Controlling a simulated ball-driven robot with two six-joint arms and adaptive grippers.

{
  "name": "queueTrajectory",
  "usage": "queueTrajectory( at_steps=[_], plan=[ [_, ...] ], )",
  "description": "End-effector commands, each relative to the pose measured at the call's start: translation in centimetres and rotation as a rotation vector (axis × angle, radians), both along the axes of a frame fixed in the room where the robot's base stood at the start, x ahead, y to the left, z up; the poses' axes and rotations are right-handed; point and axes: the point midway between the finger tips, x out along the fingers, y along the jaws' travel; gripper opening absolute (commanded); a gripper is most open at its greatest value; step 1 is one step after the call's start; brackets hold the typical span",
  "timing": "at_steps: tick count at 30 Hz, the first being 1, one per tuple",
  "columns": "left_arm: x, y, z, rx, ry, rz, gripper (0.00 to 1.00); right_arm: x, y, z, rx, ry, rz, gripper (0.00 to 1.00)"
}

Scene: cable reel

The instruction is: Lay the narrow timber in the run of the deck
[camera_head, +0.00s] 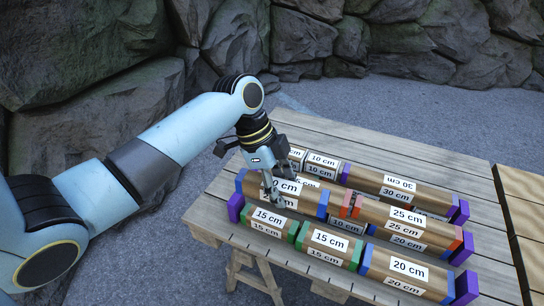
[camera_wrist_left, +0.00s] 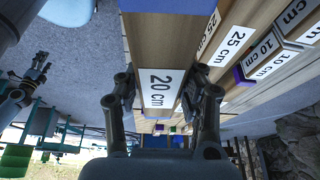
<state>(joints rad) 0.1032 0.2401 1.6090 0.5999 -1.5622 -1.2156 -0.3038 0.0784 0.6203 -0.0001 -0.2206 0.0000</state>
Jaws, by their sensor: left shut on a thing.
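My left gripper (camera_head: 280,200) is shut on a brown timber with blue ends and a 20 cm label (camera_head: 310,200). In the left wrist view the timber (camera_wrist_left: 155,45) runs lengthwise between the two fingers (camera_wrist_left: 163,95). In the head view it lies along the rows at the table's left, just behind the front row; whether it touches the table is hidden. A 25 cm timber with orange ends (camera_head: 385,211) is to its right, with a 10 cm block (camera_head: 345,224) partly visible between. My right gripper is not in view.
On the slatted table (camera_head: 490,215), the front row has two green-ended 15 cm timbers (camera_head: 330,238) and a blue-ended 20 cm timber (camera_head: 408,268) between purple end pieces (camera_head: 466,287). Behind are a 30 cm timber (camera_head: 395,185) and small 10 cm blocks (camera_head: 322,161). Rocks (camera_head: 430,38) stand beyond.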

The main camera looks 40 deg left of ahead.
Motion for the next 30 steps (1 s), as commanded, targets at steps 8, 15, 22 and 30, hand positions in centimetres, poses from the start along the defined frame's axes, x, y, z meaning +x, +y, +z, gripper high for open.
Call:
queueTrajectory(
  at_steps=[8, 15, 22, 30],
  plan=[
    [-0.1, 0.8, -0.1, -0.012, -0.004, -0.092, 0.01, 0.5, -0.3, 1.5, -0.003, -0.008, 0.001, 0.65],
    [-0.1, 0.8, -2.2, -0.012, -0.004, -0.091, 0.01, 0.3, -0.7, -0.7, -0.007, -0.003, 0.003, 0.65],
    [-0.2, 0.8, -4.9, -0.012, -0.003, -0.09, 0.01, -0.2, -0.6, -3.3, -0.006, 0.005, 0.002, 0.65],
    [-0.1, 0.8, -7.5, -0.011, -0.005, -0.09, 0.01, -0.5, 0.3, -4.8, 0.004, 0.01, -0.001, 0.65]
  ],
)
